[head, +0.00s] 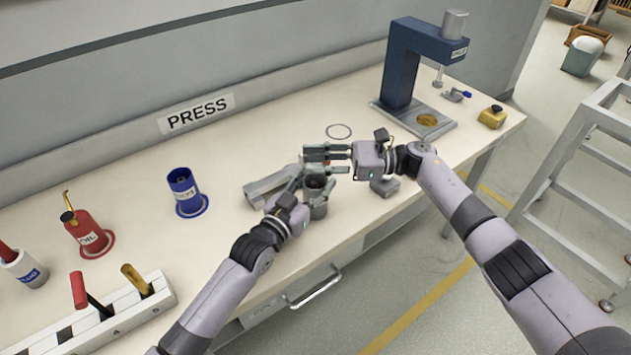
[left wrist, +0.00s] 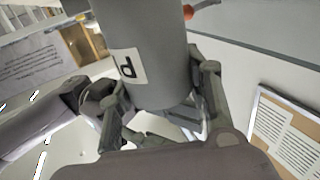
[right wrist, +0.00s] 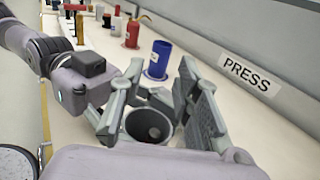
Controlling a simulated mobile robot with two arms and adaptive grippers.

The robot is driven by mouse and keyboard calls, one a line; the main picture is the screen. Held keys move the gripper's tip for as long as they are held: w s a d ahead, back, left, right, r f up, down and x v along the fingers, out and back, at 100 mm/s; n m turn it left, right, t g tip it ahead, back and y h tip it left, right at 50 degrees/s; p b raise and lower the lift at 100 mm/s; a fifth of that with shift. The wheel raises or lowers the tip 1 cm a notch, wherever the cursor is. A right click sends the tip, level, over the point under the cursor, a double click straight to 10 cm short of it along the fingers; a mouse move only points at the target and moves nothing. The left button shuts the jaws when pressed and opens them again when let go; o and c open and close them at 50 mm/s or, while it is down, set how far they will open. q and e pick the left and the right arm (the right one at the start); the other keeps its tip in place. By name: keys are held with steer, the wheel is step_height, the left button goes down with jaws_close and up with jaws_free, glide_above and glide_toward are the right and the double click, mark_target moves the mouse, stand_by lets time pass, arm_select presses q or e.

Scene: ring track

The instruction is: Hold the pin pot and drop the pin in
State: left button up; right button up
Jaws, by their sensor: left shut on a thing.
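The pin pot (head: 318,208) is a grey cylinder with an open top. In the left wrist view the pot (left wrist: 158,60) carries a white label. My left gripper (head: 303,190) is shut around the pot. My right gripper (head: 326,160) is over and just behind the pot's mouth, its fingers apart. The right wrist view looks down into the pot (right wrist: 138,118) between these fingers. A rounded grey shape (right wrist: 153,132) shows inside; I cannot tell whether it is the pin or the pot's floor. No pin shows clearly between the right fingers.
A blue press (head: 402,65) stands at the back right. A grey angled block (head: 268,187) and a small grey block (head: 385,187) flank the grippers.

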steer(key=shift+d, duration=0.1)
steer(key=d, duration=1.2)
steer(key=shift+w, duration=0.2)
arm_select(q)
steer(key=o, duration=1.2)
arm_select(e)
steer(key=shift+a, duration=0.1)
arm_select(q)
steer(key=v, duration=1.2)
